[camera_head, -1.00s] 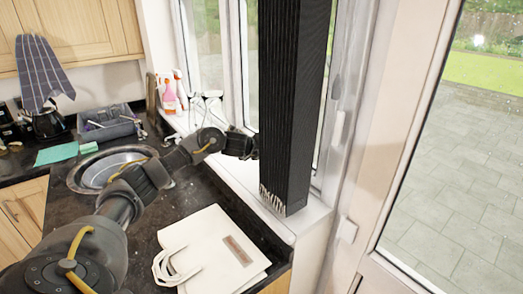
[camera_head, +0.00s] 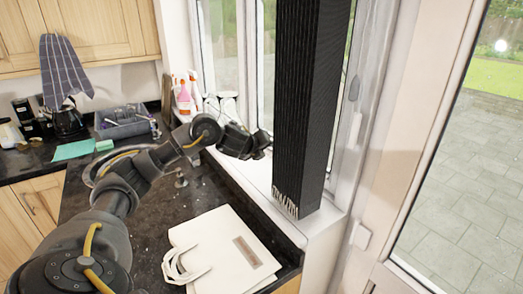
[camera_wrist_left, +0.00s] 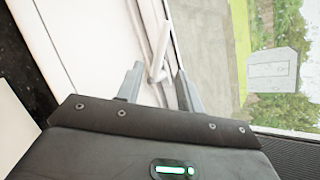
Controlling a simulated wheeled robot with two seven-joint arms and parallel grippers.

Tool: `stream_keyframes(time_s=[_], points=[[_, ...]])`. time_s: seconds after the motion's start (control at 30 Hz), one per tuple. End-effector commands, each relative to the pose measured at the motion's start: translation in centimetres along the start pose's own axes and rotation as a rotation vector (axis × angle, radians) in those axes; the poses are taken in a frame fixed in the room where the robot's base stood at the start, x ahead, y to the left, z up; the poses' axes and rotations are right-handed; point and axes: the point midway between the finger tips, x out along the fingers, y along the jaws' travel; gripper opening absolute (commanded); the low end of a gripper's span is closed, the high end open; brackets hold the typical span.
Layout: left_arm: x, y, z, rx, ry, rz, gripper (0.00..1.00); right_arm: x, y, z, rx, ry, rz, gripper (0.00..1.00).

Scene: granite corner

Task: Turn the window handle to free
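The white window handle (camera_wrist_left: 161,48) is a thin lever on the white window frame in the left wrist view. My left gripper (camera_wrist_left: 158,84) is open, with one finger on each side of the handle's lower part; I cannot tell whether either finger touches it. In the head view my left gripper (camera_head: 266,146) reaches over the sill to the window, just left of a tall black pleated column (camera_head: 303,110). I cannot make out that handle in the head view. My right gripper is not in view.
The column hangs close beside my left gripper. A cream bag (camera_head: 220,255) lies on the dark counter (camera_head: 150,225) below my arm. Spray bottles (camera_head: 184,95) stand on the sill further back. A glazed door (camera_head: 470,180) is at the right.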

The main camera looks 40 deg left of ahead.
Motion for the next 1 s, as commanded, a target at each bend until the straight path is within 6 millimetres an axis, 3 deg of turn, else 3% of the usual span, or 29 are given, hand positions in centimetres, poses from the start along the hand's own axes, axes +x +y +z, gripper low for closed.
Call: stream_keyframes(time_s=[0.2, 0.53, 0.67, 0.83, 0.9, 1.0], points=[[-2.6, 0.0, 0.0, 0.001, -0.001, -0.001, 0.37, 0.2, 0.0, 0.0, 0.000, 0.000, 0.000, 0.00], [-3.0, 0.0, 0.0, 0.000, -0.001, 0.001, 0.37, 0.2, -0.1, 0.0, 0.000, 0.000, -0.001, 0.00], [-2.8, 0.2, -0.1, -0.001, -0.004, -0.002, 0.21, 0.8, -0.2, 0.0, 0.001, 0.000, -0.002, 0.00], [-1.8, 2.3, 0.0, -0.001, -0.041, 0.001, 0.00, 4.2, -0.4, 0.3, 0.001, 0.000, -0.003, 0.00], [-1.0, 3.9, 0.2, 0.041, -0.060, 0.005, 0.00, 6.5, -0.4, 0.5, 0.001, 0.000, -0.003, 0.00], [-0.3, 5.4, 0.8, 0.270, -0.070, 0.009, 0.00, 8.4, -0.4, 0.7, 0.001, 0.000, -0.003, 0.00]])
